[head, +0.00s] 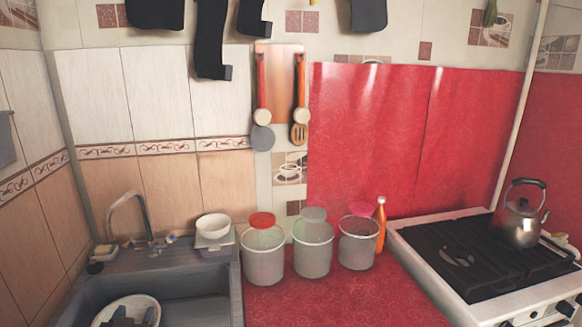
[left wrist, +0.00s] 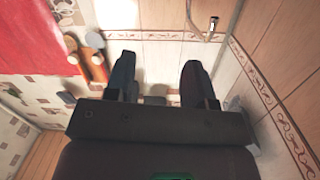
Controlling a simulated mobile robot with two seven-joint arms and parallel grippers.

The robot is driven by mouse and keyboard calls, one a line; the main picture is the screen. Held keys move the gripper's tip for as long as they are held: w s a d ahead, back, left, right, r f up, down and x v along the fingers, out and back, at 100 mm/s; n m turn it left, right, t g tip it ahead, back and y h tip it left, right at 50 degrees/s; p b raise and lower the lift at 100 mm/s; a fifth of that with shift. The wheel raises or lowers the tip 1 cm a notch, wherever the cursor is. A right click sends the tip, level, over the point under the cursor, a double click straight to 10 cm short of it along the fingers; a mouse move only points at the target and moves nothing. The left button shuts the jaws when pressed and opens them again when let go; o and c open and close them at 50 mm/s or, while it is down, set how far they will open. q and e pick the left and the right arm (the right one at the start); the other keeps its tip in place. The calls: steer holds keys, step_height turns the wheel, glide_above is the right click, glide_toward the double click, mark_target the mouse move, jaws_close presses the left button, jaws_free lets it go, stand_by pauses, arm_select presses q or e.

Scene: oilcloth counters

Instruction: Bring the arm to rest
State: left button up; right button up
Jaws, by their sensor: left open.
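Beyond the fingers are wall tiles. It touches nothing that I can see. My right gripper is in neither view.
The grey sink (head: 190,302) has a tap (head: 128,200) behind. A white bowl (head: 213,226) and several clear canisters (head: 312,262) stand along the wall. The stove (head: 430,262) bears a kettle (head: 520,222). Red counter (head: 330,300) is clear in front.

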arm_select(q)
steer(key=s+d+f+g+h, duration=0.1)
steer(key=s+d+f+g, duration=0.1)
steer(key=s+f, duration=0.7)
steer(key=s+d+f+m+g+h, duration=0.1)
steer(key=s+d+f, duration=0.3)
steer(key=s+f, duration=0.6)
steer(key=shift+s+d+m+g+h, duration=0.25)
steer(key=shift+s+m+g+h, duration=0.1)
steer(key=shift+g+h, duration=0.5)
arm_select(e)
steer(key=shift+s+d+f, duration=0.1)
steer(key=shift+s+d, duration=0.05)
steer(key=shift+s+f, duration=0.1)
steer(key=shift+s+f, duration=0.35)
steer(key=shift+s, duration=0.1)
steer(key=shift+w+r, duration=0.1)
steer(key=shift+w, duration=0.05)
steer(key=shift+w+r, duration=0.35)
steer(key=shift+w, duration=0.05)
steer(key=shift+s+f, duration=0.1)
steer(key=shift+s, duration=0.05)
